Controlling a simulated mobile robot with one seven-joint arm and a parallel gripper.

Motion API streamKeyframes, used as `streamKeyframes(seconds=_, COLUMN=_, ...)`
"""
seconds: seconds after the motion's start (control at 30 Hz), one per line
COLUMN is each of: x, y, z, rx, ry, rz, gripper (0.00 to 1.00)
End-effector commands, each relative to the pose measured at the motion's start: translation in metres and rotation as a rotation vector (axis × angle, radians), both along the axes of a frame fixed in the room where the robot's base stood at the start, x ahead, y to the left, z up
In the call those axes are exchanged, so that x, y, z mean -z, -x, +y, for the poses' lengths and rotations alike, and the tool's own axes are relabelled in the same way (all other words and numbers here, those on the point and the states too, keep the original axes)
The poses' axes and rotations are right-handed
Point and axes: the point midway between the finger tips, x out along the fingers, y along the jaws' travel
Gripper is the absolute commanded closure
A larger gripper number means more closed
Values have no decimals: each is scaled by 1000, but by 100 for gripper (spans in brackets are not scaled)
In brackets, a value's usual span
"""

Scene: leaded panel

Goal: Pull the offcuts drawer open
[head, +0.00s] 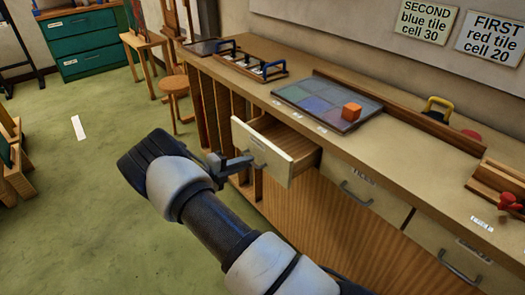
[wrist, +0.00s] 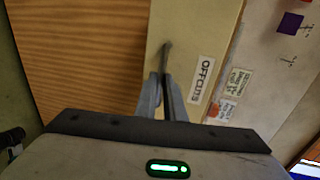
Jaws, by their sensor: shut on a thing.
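The offcuts drawer (head: 275,157) stands pulled out from the workbench, its wooden inside partly showing from above. In the wrist view its cream front (wrist: 192,45) carries an OFFCUTS label (wrist: 201,79). My gripper (head: 243,161) is at the drawer front, and in the wrist view its two fingers (wrist: 166,92) are shut on the dark bar handle (wrist: 166,55). The fingers hide part of the handle. The visible part of the drawer's inside looks empty.
The workbench top (head: 245,89) carries a tile panel (head: 322,96) with an orange block (head: 352,111) and a rack (head: 250,64). Shut drawers (head: 355,188) lie to the right. A stool (head: 174,88) stands beyond the bench. Green floor (head: 75,195) at left is largely clear.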

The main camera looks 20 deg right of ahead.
Motion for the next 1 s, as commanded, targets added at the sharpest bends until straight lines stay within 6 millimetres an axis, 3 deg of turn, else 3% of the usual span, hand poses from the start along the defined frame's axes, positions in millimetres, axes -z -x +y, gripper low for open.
streamKeyframes(seconds=0.1, x=0, y=10, z=29, rx=-2, ry=0, rz=1, gripper=100)
streamKeyframes(seconds=0.3, x=1, y=22, z=60, rx=0, ry=0, rz=1, gripper=100)
streamKeyframes(seconds=0.5, x=0, y=26, z=72, rx=0, ry=1, rz=0, gripper=100)
streamKeyframes(seconds=0.87, x=0, y=27, z=74, rx=1, ry=1, rz=0, gripper=100)
streamKeyframes(seconds=0.9, x=0, y=27, z=74, rx=1, ry=1, rz=0, gripper=86)
streamKeyframes(seconds=1.0, x=0, y=27, z=74, rx=1, ry=1, rz=0, gripper=72)
